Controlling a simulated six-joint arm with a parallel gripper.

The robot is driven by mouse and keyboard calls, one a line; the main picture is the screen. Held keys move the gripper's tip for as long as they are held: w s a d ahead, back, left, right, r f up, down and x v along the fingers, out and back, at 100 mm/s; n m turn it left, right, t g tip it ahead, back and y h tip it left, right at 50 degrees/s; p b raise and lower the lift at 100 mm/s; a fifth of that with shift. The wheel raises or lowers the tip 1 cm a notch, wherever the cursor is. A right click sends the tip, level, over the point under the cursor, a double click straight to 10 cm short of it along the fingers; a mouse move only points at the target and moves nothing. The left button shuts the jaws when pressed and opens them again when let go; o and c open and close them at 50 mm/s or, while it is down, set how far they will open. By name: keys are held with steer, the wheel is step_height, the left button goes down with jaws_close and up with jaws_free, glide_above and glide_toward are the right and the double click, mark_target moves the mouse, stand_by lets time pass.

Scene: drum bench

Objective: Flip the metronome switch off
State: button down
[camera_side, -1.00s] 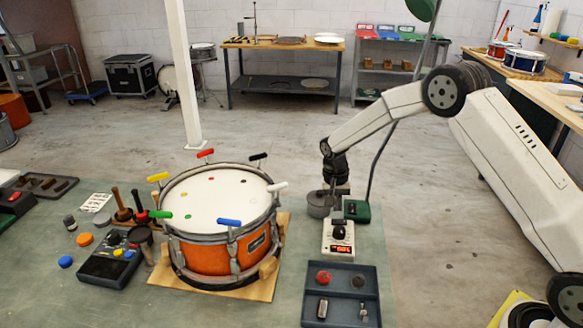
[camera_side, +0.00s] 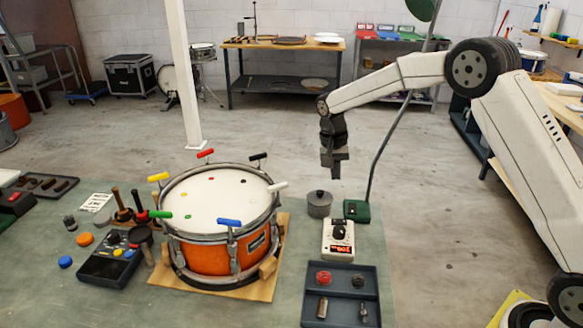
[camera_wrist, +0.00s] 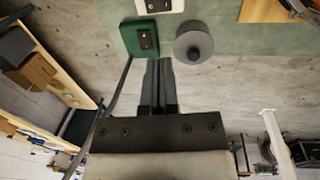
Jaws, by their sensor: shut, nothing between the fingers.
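The metronome (camera_side: 339,240) is a white box with a black dial and a lit red display. In the wrist view only one end of the white box (camera_wrist: 160,5) shows at the top edge. My gripper (camera_side: 335,174) is in the air above and behind the metronome, pointing down, apart from everything. In the wrist view its fingers (camera_wrist: 158,64) are together and empty.
A grey round pot (camera_side: 319,204) and a green lamp base (camera_side: 356,210) with a curved pole stand just behind the metronome. The orange drum (camera_side: 218,255) with coloured-handled keys is to its left. A dark tray (camera_side: 341,267) with several small parts lies in front.

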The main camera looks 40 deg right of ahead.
mark_target(344, 221)
steer(key=shift+s+d+r, duration=0.1)
steer(key=shift+s+d, duration=0.4)
steer(key=shift+s, duration=0.05)
steer(key=f, duration=0.9)
steer(key=s+d+f, duration=0.1)
steer(key=f, duration=0.4)
steer(key=shift+s+d, duration=0.1)
stand_by(0.4)
steer(key=shift+s+f, duration=0.15)
steer(key=shift+f, duration=0.15)
